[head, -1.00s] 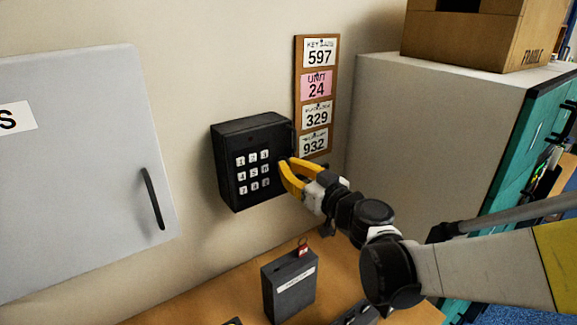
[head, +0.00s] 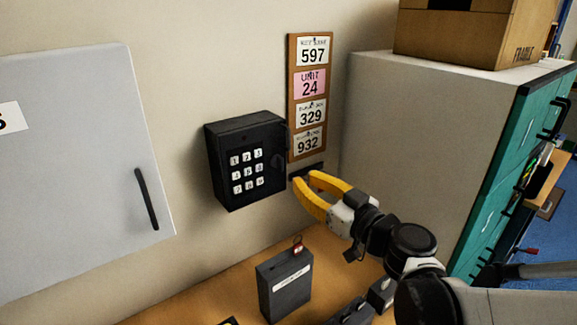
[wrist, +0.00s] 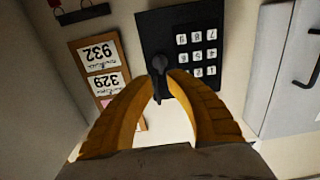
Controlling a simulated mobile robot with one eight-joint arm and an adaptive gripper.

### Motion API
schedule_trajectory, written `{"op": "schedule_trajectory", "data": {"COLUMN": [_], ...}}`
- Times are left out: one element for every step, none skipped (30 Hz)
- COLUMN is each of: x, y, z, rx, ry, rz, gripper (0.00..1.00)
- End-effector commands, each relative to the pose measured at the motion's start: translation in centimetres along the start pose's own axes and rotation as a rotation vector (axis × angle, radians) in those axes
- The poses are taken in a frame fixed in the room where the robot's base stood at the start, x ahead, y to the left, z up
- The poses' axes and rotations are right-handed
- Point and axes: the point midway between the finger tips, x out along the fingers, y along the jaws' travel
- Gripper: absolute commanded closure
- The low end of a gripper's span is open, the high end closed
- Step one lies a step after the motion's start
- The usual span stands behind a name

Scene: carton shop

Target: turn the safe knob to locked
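The black safe (head: 228,165) with a white-button keypad is mounted on the wall, left of my gripper in the head view. It also shows, upside down, in the wrist view (wrist: 208,18). The dark knob (wrist: 159,63) shows in the wrist view beside the keypad, just beyond and between my fingertips. My gripper (head: 303,178) has yellow fingers, which are parted with a gap between the tips. It is right of the safe's lower right edge and looks empty. In the wrist view my gripper (wrist: 161,82) points at the knob; contact is not visible. The knob's lock markings cannot be read.
A board of number cards (head: 311,112) hangs right of the safe. A grey cabinet door (head: 75,160) is at the left. A dark grey box (head: 285,285) stands on the wooden bench below. A tall cabinet (head: 410,140) bearing a carton (head: 470,35) is at the right.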

Motion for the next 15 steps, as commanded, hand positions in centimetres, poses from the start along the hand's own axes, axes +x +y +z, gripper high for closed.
{"op": "schedule_trajectory", "data": {"x": [-1.0, -1.4, -1.9, -2.2, -2.5, -2.7, -2.9, -3.0, -3.0, -3.1, -3.1, -3.1, -3.1, -3.1, -3.1], "y": [0.1, 0.1, 0.1, 0.1, 0.0, 0.1, 0.1, 0.0, 0.0, 0.0, 0.0, 0.0, 0.0, 0.0, 0.0], "z": [0.0, 0.0, 0.0, 0.0, 0.0, 0.0, 0.0, 0.0, 0.0, 0.0, 0.0, 0.0, 0.0, 0.0, 0.0], "rx": [0.000, 0.000, 0.000, 0.000, 0.000, 0.000, 0.000, 0.000, 0.000, 0.000, 0.000, 0.000, 0.000, 0.000, 0.000], "ry": [0.000, 0.000, 0.000, 0.000, 0.000, 0.000, 0.000, 0.000, 0.000, 0.000, 0.000, 0.000, 0.000, 0.000, 0.000], "rz": [0.002, 0.003, 0.002, 0.001, 0.001, 0.001, 0.001, 0.001, 0.000, -0.001, -0.001, -0.001, -0.001, -0.001, -0.001], "gripper": [0.83, 0.83, 0.83, 0.83, 0.83, 0.83, 0.83, 0.83, 0.83, 0.83, 0.83, 0.83, 0.83, 0.83, 0.83]}}
